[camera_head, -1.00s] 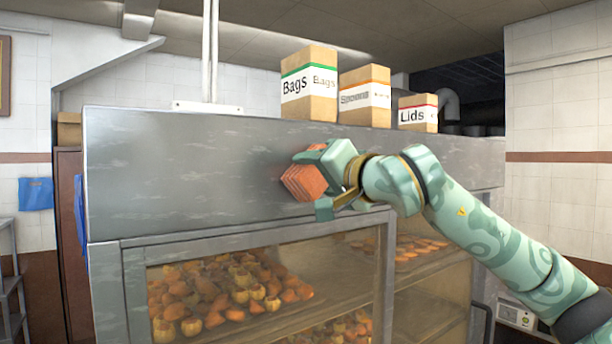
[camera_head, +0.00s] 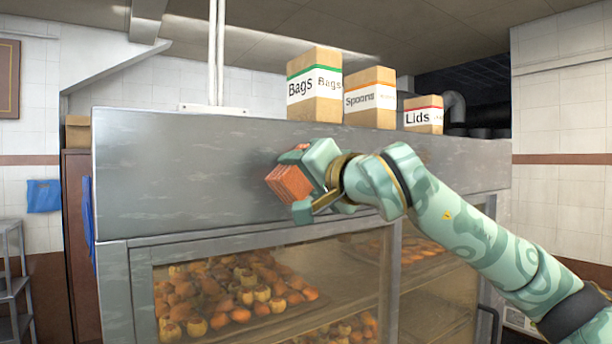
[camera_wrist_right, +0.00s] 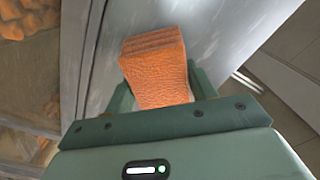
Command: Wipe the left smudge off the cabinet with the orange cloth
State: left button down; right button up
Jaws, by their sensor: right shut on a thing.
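My right gripper (camera_head: 297,183) is shut on the orange cloth (camera_head: 288,184), a folded, block-like pad. It holds the cloth at the upper front panel of the grey metal cabinet (camera_head: 180,190). In the right wrist view the cloth (camera_wrist_right: 155,70) sits between the two green fingers, its far end close to the grey panel. I cannot tell whether it touches the panel. My left gripper is not in view.
Boxes labelled Bags (camera_head: 314,85), Spoons (camera_head: 369,97) and Lids (camera_head: 423,114) stand on top of the cabinet. Below the panel, glass doors show trays of orange and brown food (camera_head: 235,290). The panel left of the cloth is clear.

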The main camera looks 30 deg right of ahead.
jog(key=shift+s+d+b, duration=0.2)
jog(key=shift+s+b, duration=0.25)
jog(key=shift+s, duration=0.95)
jog(key=shift+s+d+b, duration=0.2)
jog(key=shift+s+b, duration=0.2)
jog(key=shift+s, duration=1)
jog(key=s, duration=0.3)
jog(key=shift+d+b, duration=0.2)
jog(key=shift+b, duration=0.1)
